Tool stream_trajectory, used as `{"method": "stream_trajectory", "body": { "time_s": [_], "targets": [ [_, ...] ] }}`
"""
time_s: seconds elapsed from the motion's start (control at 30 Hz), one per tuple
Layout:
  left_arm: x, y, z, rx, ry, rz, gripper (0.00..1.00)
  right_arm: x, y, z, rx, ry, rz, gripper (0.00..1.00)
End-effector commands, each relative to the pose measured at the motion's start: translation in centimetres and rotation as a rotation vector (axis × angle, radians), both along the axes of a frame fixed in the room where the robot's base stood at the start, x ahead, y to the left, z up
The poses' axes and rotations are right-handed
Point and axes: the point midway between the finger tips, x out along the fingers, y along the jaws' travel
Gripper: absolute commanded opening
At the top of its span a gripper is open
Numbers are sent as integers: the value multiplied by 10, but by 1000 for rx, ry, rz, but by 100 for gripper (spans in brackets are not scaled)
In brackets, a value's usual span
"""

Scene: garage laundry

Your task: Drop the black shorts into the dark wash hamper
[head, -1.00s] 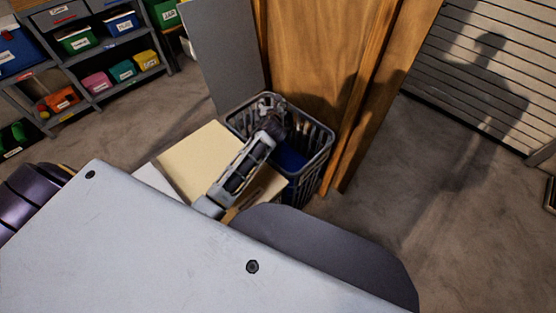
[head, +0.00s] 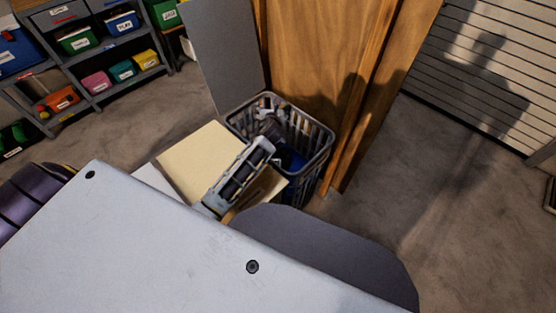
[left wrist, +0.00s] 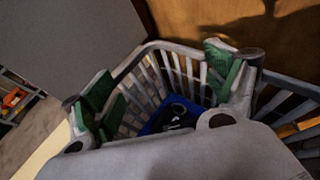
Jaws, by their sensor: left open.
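A grey slatted laundry hamper (head: 325,152) stands against the wooden door; its rim and slats also fill the left wrist view (left wrist: 290,84). I see no label on it that tells which wash it is for. My left gripper (head: 272,128) is over the hamper's mouth. In the left wrist view its two green-padded fingers (left wrist: 160,88) are spread wide with nothing between them. Below, inside the hamper, a small black bundle with a pale mark (left wrist: 180,113) lies on something blue (left wrist: 152,123). The bundle may be the black shorts; its shape is partly hidden. My right gripper is not in view.
A cream panel (head: 195,155) lies beside the hamper on the left. A grey upright panel (head: 222,55) and a wooden door (head: 310,50) stand behind it. Shelves with coloured bins (head: 95,45) are at the far left. The floor (head: 430,180) at the right is clear.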

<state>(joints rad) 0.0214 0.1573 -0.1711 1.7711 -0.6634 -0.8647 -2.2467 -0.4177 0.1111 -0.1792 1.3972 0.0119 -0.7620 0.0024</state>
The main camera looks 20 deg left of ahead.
Motion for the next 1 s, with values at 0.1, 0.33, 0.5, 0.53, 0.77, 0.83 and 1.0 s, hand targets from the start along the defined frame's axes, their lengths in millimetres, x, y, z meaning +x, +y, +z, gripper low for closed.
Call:
{"method": "stream_trajectory", "body": {
  "time_s": [0.1,0.33,0.5,0.53,0.77,0.83,1.0],
  "targets": [
    [-11,-5,5,1,0,0,87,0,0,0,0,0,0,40],
    [-32,-16,14,0,0,-1,87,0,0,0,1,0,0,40],
    [-47,-23,22,0,-1,0,87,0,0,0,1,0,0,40],
    [-50,-24,23,0,-1,0,87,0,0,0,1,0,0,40],
    [-68,-33,31,-1,0,0,87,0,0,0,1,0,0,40],
    [-72,-35,33,-1,1,0,87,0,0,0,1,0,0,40],
    [-75,-37,35,-1,0,0,87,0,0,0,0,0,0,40]
  ]
}}
